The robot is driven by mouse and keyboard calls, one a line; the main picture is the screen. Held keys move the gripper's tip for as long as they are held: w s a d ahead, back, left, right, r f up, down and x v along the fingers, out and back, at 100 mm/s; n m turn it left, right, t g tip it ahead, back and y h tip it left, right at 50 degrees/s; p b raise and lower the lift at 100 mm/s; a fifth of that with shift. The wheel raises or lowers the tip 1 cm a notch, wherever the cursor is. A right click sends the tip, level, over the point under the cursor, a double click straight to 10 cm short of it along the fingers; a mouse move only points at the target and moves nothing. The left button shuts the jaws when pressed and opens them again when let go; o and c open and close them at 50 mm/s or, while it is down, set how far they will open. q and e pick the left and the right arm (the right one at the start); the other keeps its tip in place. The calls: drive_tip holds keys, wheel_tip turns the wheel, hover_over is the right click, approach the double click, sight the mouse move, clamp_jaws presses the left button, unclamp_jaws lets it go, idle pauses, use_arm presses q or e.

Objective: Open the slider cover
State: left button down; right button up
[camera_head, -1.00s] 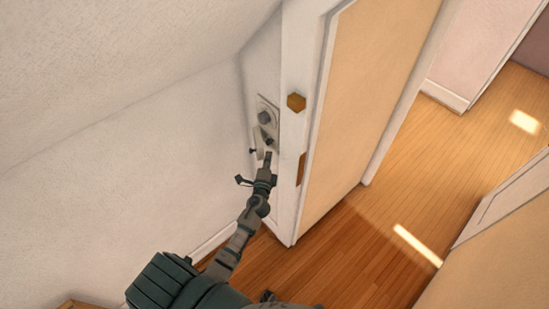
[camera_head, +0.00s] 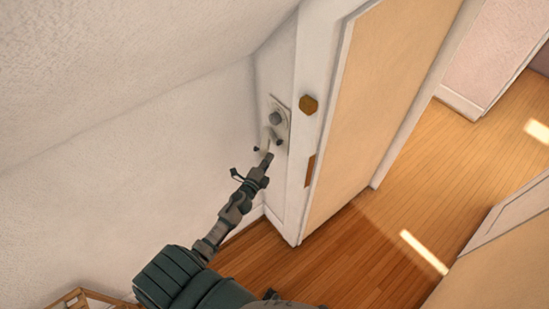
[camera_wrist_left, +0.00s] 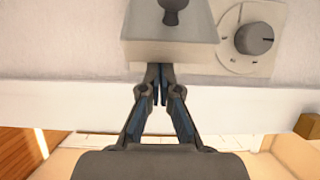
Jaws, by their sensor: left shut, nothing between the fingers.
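The slider cover (camera_wrist_left: 168,45) is a pale box with a dark knob, on the wall panel in the left wrist view. In the head view it is a small pale shape (camera_head: 266,139) below the round dark dial (camera_head: 276,118). The dial also shows right of the cover in the left wrist view (camera_wrist_left: 254,38). My left gripper (camera_head: 267,157) is shut and empty, just below the cover. In the left wrist view its closed fingertips (camera_wrist_left: 158,72) meet the cover's lower edge; whether they touch it I cannot tell. My right gripper is out of view.
A white post with a brown hexagonal knob (camera_head: 308,105) stands right of the panel, beside a tan door (camera_head: 375,100). A sloped ceiling (camera_head: 130,60) hangs over the left side. The wooden floor (camera_head: 390,230) is clear to the right.

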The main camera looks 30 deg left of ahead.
sight(262, 155)
use_arm(q)
drive_tip(key=a+m+h, duration=0.1)
drive_tip(key=s+a+m+h, duration=0.1)
drive_tip(key=h, duration=0.1)
drive_tip(key=a+m+h+b, duration=0.1)
drive_tip(key=shift+s+a+f+h, duration=0.2)
drive_tip(key=shift+s+a+h, duration=0.1)
drive_tip(key=shift+s+a, duration=0.05)
drive_tip(key=shift+s+a+r+m+g+h+b, duration=0.15)
drive_tip(key=shift+a+m+h+b, duration=0.1)
drive_tip(key=shift+a+h, duration=0.25)
drive_tip(key=shift+s+a+m+g+h+b, duration=0.15)
drive_tip(key=shift+a+m+h, duration=0.1)
drive_tip(key=shift+a+h, duration=0.2)
drive_tip(key=shift+a, duration=0.15)
